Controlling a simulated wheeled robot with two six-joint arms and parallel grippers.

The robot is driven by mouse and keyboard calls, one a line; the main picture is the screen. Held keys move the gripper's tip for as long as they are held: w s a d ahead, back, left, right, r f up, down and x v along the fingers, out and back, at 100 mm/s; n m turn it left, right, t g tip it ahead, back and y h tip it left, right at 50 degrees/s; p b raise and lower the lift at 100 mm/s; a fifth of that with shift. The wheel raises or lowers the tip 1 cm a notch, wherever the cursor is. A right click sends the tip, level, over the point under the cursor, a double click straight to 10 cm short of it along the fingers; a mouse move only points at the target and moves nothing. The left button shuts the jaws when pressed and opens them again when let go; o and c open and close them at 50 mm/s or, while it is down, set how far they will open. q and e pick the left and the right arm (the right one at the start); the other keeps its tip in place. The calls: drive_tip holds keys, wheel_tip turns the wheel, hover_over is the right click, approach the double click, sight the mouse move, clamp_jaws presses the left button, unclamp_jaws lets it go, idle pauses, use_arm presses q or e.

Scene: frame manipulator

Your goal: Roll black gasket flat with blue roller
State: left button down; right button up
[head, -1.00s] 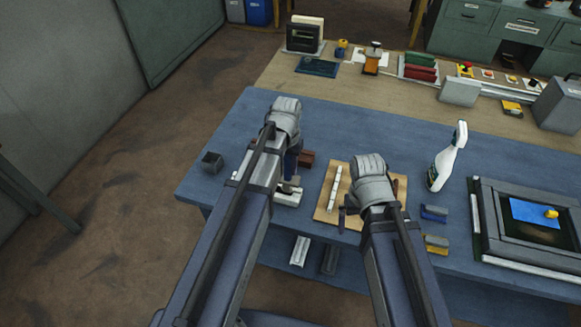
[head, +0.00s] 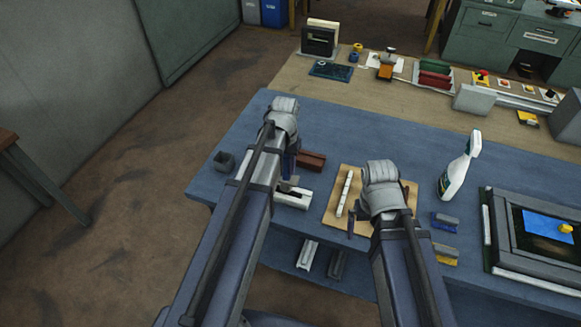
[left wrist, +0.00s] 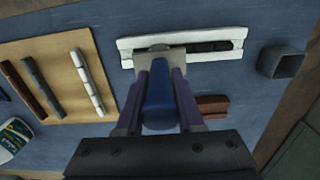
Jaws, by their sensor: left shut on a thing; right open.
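My left gripper (left wrist: 158,85) is shut on the blue roller (left wrist: 159,100), with the blue handle between its fingers. The roller's pale grey head (left wrist: 158,58) is at the left part of a white frame profile (left wrist: 190,56). In the head view the white profile (head: 293,199) lies by my left gripper (head: 288,168), mostly hidden by the arm. My right gripper (head: 380,215) is open over the wooden board, its fingers partly hidden.
The wooden board (left wrist: 60,50) holds a white strip and darker strips. A brown block (left wrist: 212,106) and a dark open box (left wrist: 281,62) lie near the profile. A spray bottle (head: 458,170) and a black frame (head: 515,262) stand to the right.

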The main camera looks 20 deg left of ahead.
use_arm(q)
drive_tip(key=shift+w+a, duration=0.15)
drive_tip(key=shift+a, duration=0.5)
drive_tip(key=shift+a+f, duration=0.1)
drive_tip(key=shift+a, duration=1.6)
drive_tip(key=shift+a, duration=1.65)
